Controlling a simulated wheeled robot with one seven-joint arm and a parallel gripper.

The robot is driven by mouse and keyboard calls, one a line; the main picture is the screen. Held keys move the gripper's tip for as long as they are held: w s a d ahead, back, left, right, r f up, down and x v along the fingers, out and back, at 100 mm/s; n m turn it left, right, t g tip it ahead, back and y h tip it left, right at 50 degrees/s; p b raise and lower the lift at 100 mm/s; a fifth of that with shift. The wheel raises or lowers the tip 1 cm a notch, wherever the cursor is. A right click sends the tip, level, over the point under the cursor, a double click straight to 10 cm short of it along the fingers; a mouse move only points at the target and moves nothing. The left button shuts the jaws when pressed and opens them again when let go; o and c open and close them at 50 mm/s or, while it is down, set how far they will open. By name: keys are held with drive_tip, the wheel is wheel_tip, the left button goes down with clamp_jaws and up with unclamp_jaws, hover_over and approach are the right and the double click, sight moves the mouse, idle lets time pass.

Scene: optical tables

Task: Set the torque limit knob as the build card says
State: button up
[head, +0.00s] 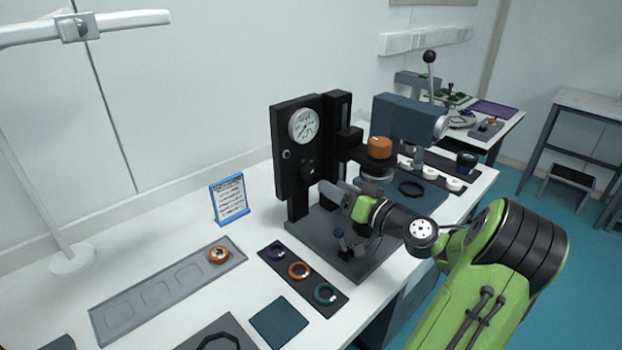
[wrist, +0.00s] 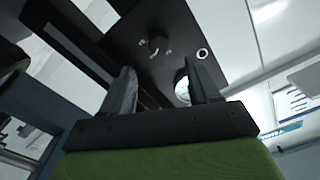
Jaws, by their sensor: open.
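The build card (head: 230,197) stands in a blue frame on the table, left of the black press; its lines are too small to read. It also shows cut off at the right of the wrist view (wrist: 292,104). The torque limit knob (head: 309,171) is a small dark knob on the press's front panel, below the round gauge (head: 303,127). In the wrist view the knob (wrist: 156,44) has small pale marks around it, not readable. My gripper (head: 334,190) is open and empty, near the panel and apart from the knob. In the wrist view the fingers (wrist: 162,78) point toward the panel.
A silver-rimmed round fitting (head: 286,155) sits left of the knob. An orange-topped part (head: 379,148) stands right of the press column. A grey tray (head: 140,303) and a dark strip with several rings (head: 272,267) lie in front. Table space around the card is clear.

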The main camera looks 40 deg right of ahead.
sight(310, 174)
drive_tip(key=w, duration=0.8)
drive_tip(key=shift+w, duration=0.15)
drive_tip(key=c, duration=1)
drive_tip(key=shift+c, duration=0.2)
